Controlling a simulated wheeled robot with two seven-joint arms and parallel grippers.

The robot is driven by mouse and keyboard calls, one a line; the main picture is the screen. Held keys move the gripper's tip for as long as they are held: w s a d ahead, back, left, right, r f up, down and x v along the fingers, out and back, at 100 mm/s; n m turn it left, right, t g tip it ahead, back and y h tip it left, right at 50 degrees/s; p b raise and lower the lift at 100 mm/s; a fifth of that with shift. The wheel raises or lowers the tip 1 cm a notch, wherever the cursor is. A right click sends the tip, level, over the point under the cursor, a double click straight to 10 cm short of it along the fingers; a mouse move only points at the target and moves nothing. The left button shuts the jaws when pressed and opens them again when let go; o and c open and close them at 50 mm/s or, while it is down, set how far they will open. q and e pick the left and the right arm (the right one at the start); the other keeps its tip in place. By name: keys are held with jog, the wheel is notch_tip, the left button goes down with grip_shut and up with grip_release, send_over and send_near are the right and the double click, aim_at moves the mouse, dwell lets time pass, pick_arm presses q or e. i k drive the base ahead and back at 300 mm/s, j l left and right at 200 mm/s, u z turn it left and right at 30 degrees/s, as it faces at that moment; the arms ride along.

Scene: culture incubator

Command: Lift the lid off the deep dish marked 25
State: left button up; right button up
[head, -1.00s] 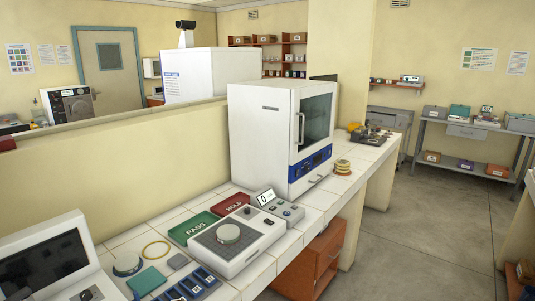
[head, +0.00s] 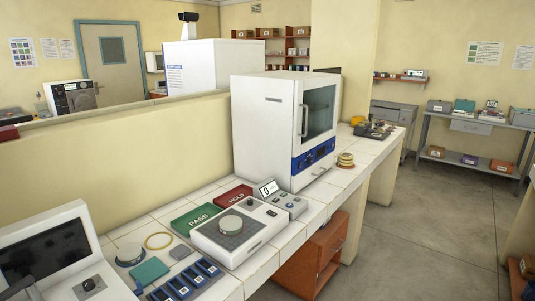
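No mark 25 can be read on any dish from here. A round, pale-lidded dish (head: 230,225) sits on the dark plate of a white instrument (head: 262,236) on the tiled counter. A second round, pale-topped dish (head: 130,253) stands on the counter farther left, near a yellow ring (head: 158,240). A small stack of yellowish dishes (head: 345,160) stands right of the incubator. All look covered, but their lids are too small to tell apart. Neither gripper's fingers show. A dark shape at the lower left edge may be part of my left arm.
The white incubator (head: 265,130) stands on the counter, door closed. Green PASS (head: 196,217) and red HOLD (head: 233,195) trays, a small display unit (head: 285,200), a teal pad (head: 149,272) and a blue rack (head: 185,282) crowd the counter. A screen unit (head: 50,250) is at left.

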aim_at(228, 223)
jog(key=i+l+u, duration=0.1)
jog(key=u, duration=1.05)
jog(key=l+u, duration=0.25)
jog(key=l, duration=0.2)
jog(key=l+u, duration=0.25)
jog(key=l, duration=0.15)
jog(key=l+u, duration=0.2)
jog(key=l, duration=0.25)
jog(key=k+l+u, duration=0.1)
jog(key=l+u, duration=0.15)
jog(key=l, duration=0.15)
jog(key=k+l+u, duration=0.25)
jog(key=l, duration=0.15)
jog(key=l+u, duration=0.25)
jog(key=k+l, duration=0.05)
jog(key=l, duration=0.05)
